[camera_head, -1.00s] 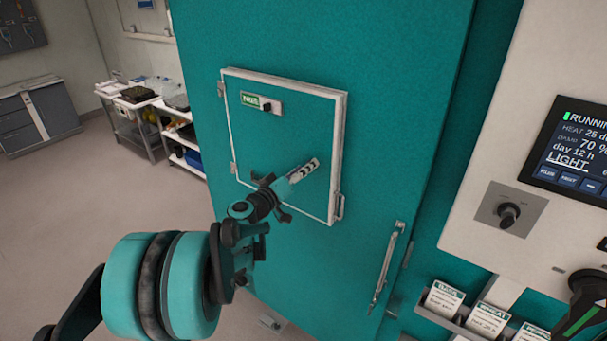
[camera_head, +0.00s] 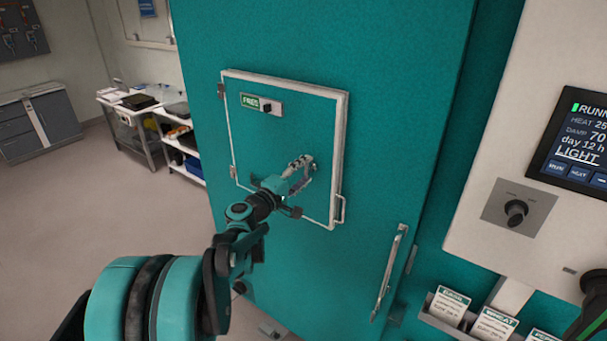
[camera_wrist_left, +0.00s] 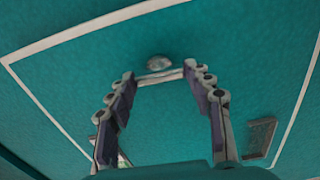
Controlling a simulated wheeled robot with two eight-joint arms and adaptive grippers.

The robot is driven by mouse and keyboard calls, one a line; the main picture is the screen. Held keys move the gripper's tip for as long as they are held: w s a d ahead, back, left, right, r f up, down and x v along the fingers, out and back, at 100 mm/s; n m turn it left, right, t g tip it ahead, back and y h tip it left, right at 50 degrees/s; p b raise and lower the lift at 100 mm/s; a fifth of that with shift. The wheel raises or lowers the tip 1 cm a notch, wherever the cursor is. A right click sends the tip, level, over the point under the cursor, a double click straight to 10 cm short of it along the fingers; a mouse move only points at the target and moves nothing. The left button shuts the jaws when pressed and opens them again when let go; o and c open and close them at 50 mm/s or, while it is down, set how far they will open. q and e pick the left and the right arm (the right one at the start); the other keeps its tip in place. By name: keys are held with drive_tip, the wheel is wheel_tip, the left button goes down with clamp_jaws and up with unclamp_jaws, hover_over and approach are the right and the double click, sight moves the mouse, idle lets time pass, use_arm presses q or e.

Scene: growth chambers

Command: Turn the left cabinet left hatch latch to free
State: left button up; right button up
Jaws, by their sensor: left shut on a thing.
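The hatch (camera_head: 270,145) is a teal panel in a pale frame, shut flush in the tall teal cabinet (camera_head: 390,75). A small green and white sign (camera_head: 250,101) near its top reads FREE, with a dark knob (camera_head: 266,106) beside it. My left gripper (camera_head: 302,163) is at the lower right part of the hatch. The left wrist view shows its two fingers apart, with a pale bar (camera_wrist_left: 160,76) across between their tips. It is shut on this bar, which seems to be the latch handle. A round silver boss (camera_wrist_left: 158,61) lies just beyond. The gripper hides much of the latch in the head view.
A vertical pull handle (camera_head: 387,275) stands out from the cabinet at lower right. A control panel with a screen (camera_head: 585,143) and knob (camera_head: 515,210) is at right, above card holders (camera_head: 450,305). A shelved cart (camera_head: 140,118) stands at back left; the floor there is clear.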

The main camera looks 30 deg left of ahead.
use_arm(q)
drive_tip(key=shift+n, duration=0.3)
idle(0.4)
drive_tip(key=o, duration=1.1)
drive_tip(key=shift+o, duration=0.2)
drive_tip(key=s, duration=1.2)
drive_tip(key=shift+a, duration=0.45)
